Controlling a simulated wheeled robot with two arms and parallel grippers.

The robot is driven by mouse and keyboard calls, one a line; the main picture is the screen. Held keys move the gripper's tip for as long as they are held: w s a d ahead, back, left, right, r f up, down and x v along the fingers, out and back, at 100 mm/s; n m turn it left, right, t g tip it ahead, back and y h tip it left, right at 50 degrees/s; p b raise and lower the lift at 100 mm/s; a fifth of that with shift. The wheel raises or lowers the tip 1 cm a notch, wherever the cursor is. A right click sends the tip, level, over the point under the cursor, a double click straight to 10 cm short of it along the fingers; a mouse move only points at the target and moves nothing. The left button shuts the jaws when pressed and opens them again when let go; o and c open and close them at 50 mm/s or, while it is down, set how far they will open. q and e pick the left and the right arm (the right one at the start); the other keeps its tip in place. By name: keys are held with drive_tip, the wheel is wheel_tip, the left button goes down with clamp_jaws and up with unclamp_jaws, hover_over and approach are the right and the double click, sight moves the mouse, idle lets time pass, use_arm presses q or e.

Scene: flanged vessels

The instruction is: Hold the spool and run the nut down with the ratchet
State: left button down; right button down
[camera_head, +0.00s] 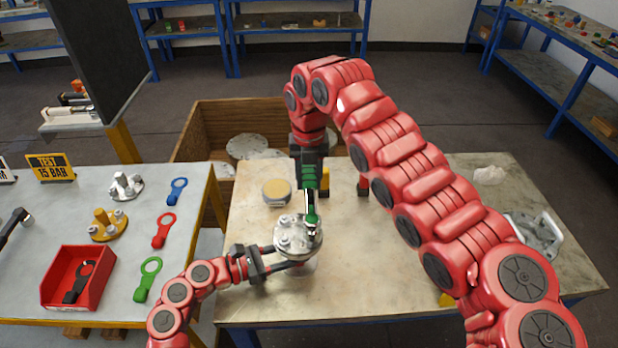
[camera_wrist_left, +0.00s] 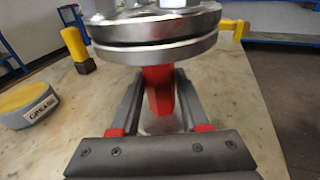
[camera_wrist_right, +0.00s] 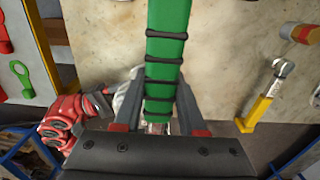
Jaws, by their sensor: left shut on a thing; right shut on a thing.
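The spool stands on the right-hand table as a steel flanged piece (camera_head: 298,236) with nuts on top. In the left wrist view its paired flanges (camera_wrist_left: 155,36) sit above a red neck (camera_wrist_left: 158,88). My left gripper (camera_head: 285,268) is shut around that neck from the lower left. My right gripper (camera_head: 309,172) is shut on the green ratchet handle (camera_head: 310,198), which also fills the right wrist view (camera_wrist_right: 165,50). The ratchet's head reaches the flange top. Whether it sits on a nut is too small to tell.
A grease tin (camera_head: 276,191) stands behind the spool on the table (camera_head: 370,280). A wooden crate (camera_head: 240,118) stands behind.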

drive_tip(key=shift+f, duration=0.15)
drive_tip(key=shift+f, duration=1.05)
drive_tip(key=s+d+m, duration=0.1)
drive_tip(key=d+m, duration=0.4)
drive_tip(key=d, duration=0.1)
drive_tip(key=shift+s, duration=0.2)
drive_tip(key=shift+r, duration=0.1)
wheel_tip(320, 180, up, 5)
drive_tip(key=shift+f, duration=0.1)
